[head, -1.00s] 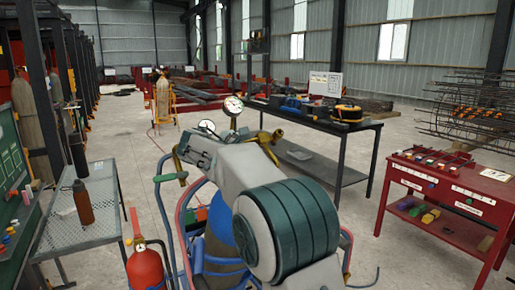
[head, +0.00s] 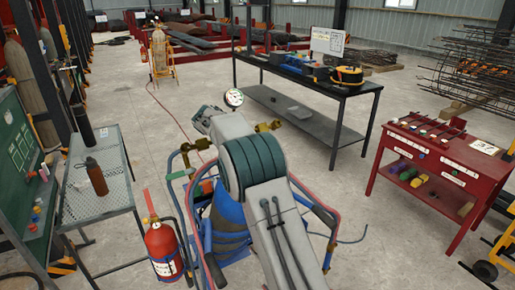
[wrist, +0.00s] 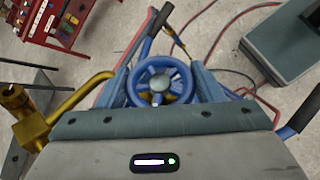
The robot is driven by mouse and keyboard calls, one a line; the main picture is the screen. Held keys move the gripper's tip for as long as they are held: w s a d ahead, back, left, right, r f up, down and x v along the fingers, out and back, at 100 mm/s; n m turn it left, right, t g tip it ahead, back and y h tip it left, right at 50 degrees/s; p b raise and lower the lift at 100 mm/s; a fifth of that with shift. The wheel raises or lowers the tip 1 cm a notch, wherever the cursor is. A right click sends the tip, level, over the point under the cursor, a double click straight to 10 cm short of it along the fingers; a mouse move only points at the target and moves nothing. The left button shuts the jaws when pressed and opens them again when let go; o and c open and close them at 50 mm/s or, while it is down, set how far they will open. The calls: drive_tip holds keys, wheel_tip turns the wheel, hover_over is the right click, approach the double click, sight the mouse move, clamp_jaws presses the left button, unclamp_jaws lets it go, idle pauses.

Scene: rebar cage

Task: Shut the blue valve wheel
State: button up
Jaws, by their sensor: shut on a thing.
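The blue valve wheel (wrist: 159,84) is spoked with a pale round hub. It shows in the middle of the wrist view, between the two fingers of my gripper (wrist: 163,76). The fingers close on its left and right sides. In the head view my arm hides the wheel and my gripper. The blue gas cylinder (head: 228,213) stands in a blue cart below my arm. A brass fitting (head: 268,127) and a round white gauge (head: 234,98) show behind the arm; brass pipework (wrist: 75,97) is at the left of the wrist view.
A red fire extinguisher (head: 162,249) stands left of the cart. A mesh table (head: 108,203) with a brown bottle (head: 96,178) is further left. A black workbench (head: 305,88) stands behind, and a red button table (head: 425,165) right. Hoses lie on the floor.

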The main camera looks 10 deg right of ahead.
drive_tip(key=m+g+y+p, duration=0.1)
drive_tip(key=p, duration=0.2)
drive_tip(key=shift+r+m+g, duration=0.1)
drive_tip(key=shift+m+g, duration=0.2)
drive_tip(key=shift+m, duration=0.1)
drive_tip(key=shift+f+m+g+y+p, duration=0.3)
drive_tip(key=shift+m+g+y+p, duration=0.1)
drive_tip(key=shift+m+g+y, duration=0.4)
drive_tip(key=shift+s+m+g+y, duration=0.1)
drive_tip(key=shift+m+g+y, duration=0.3)
drive_tip(key=shift+m+y, duration=0.45)
drive_tip(key=shift+y, duration=0.25)
drive_tip(key=o, duration=1)
drive_tip(key=shift+c, duration=0.2)
drive_tip(key=shift+r, duration=0.1)
drive_tip(key=shift+r, duration=1.2)
drive_tip(key=shift+r, duration=0.1)
